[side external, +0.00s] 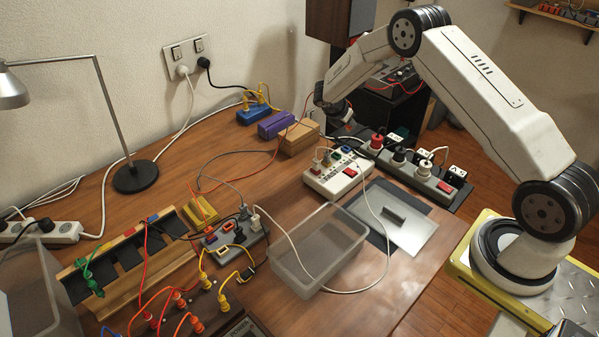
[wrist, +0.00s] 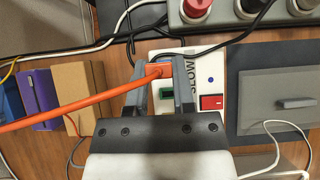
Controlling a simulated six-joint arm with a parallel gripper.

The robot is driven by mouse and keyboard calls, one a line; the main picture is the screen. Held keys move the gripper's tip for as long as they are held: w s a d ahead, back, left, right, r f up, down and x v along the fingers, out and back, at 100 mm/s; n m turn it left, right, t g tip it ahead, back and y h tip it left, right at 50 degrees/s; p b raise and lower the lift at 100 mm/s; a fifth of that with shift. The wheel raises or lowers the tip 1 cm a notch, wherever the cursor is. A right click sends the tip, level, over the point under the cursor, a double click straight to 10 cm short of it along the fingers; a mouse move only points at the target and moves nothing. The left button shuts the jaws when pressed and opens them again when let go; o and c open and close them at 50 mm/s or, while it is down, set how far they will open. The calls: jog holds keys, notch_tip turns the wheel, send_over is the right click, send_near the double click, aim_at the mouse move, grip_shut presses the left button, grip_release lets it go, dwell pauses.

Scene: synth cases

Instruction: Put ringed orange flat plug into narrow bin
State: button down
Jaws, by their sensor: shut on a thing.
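My gripper (wrist: 160,64) is shut on an orange flat plug (wrist: 158,71) in the wrist view. Its thick orange cable (wrist: 85,106) runs off to the left. The plug's ring cannot be made out. Below the fingertips is a white power strip (wrist: 213,75) marked SLOW; I cannot tell whether the plug touches it. In the side view my gripper (side external: 336,115) is above and behind this strip, and the plug is not clear there. A translucent bin (side external: 318,281) stands at the table's middle front. Another bin (side external: 38,287) is cut off at the left edge. Which is the narrow one is unclear.
A dark strip with round sockets (side external: 419,178) lies right of the white strip. A grey plate with a handle (side external: 405,228) lies in front. Blue, purple and tan blocks (side external: 299,139) stand left. Loose cables cross the table; a lamp (side external: 136,176) stands back left.

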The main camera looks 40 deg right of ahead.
notch_tip(320, 180, up, 6)
jog(key=s+a+f+m+g, duration=0.1)
jog(key=s+a+m+g, duration=0.1)
jog(key=s+a, duration=0.4)
jog(key=s+a+f+m+g+y, duration=0.1)
jog(key=s+a+m, duration=0.3)
jog(key=a, duration=0.9)
jog(key=s+a+f+m+g+y, duration=0.1)
jog(key=s+a+f+m+g, duration=0.1)
jog(key=s+a, duration=0.6)
jog(key=shift+s+a+f+m+g, duration=0.2)
jog(key=shift+a+f+m+g, duration=0.1)
jog(key=shift+a+f+m, duration=0.35)
jog(key=shift+f, duration=2.4)
